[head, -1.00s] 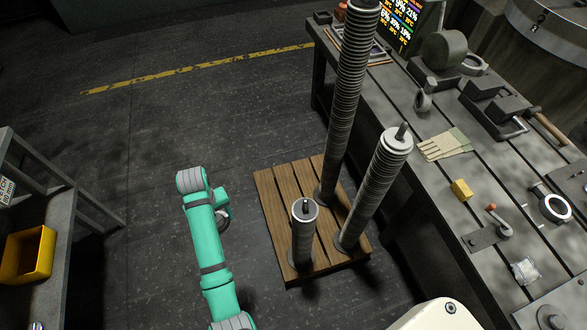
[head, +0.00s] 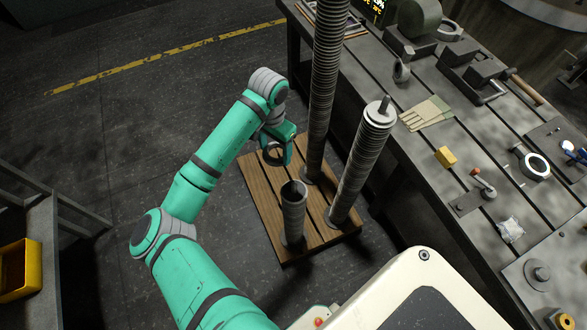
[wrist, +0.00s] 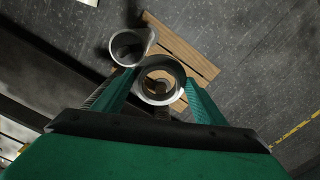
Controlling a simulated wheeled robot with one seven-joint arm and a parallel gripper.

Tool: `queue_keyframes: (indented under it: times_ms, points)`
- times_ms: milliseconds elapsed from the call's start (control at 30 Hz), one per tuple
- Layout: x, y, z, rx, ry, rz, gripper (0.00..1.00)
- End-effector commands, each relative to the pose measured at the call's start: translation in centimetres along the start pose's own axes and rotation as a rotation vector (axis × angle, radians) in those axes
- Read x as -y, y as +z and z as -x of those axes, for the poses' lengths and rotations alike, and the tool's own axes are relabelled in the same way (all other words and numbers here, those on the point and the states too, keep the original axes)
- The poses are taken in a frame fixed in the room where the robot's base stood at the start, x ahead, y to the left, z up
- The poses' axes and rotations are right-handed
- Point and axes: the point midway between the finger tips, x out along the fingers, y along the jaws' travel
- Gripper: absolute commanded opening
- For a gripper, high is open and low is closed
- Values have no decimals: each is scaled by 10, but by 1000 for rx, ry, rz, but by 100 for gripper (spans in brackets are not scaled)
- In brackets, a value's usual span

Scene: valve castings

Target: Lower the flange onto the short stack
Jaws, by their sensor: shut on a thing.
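My gripper (head: 279,150) is shut on a grey ring-shaped flange (head: 270,158). In the wrist view the flange (wrist: 146,94) sits between the two green fingers, and I see through its hole. The short stack (head: 293,218) stands upright on a wooden pallet (head: 265,215). Its top is dark, and its post is hard to make out. In the head view the flange is up and left of the stack's top, apart from it. In the wrist view a round top beside the flange appears to be the short stack (wrist: 150,38). The height gap is unclear.
A medium stack (head: 362,165) with a post stands right of the short one. A tall stack (head: 322,100) rises behind, close to my gripper. A workbench (head: 420,160) with tools runs along the right. The floor left of the pallet is clear.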

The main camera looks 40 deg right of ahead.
Motion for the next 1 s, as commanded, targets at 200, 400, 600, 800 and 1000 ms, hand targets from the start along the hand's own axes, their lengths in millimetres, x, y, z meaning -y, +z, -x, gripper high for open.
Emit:
queue_keyframes:
  times_ms: [200, 400, 600, 800, 1000]
  points:
    - [-63, 8, -5, 1, -4, -293, 28]
    - [-84, 16, -9, -1, -1, -381, 28]
    - [-85, 17, -10, -3, -1, -385, 28]
    - [-84, 17, -10, -2, -1, -384, 28]
    - [-83, 20, -15, 2, -1, -384, 28]
